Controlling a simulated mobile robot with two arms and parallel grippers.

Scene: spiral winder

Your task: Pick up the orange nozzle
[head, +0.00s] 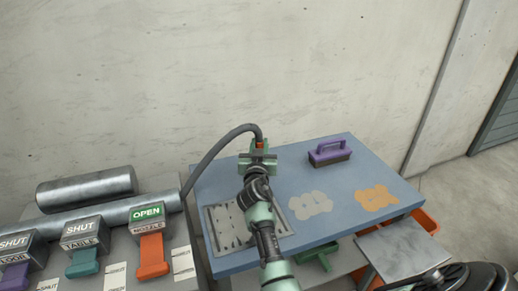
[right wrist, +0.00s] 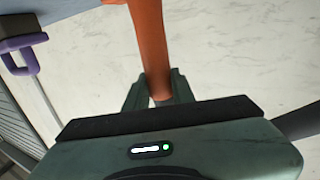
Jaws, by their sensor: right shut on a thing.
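The orange nozzle (head: 260,143) shows above the far edge of the blue table in the head view, at the end of a dark hose (head: 215,150). My right gripper (head: 258,157) is shut on it, and my own arm hides part of the view below. In the right wrist view the nozzle (right wrist: 151,45) is a long orange shaft standing between the two green fingers of the right gripper (right wrist: 158,92). The lower end of the nozzle is hidden behind the gripper body. My left gripper is not in view.
The blue table (head: 335,212) carries a purple-handled brush (head: 330,152), a grey tray (head: 217,238) and pale and orange patches. At left, an orange lever (head: 152,258) sits under an OPEN nozzle sign (head: 147,212). Teal and purple levers beside it show SHUT. A wall stands behind.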

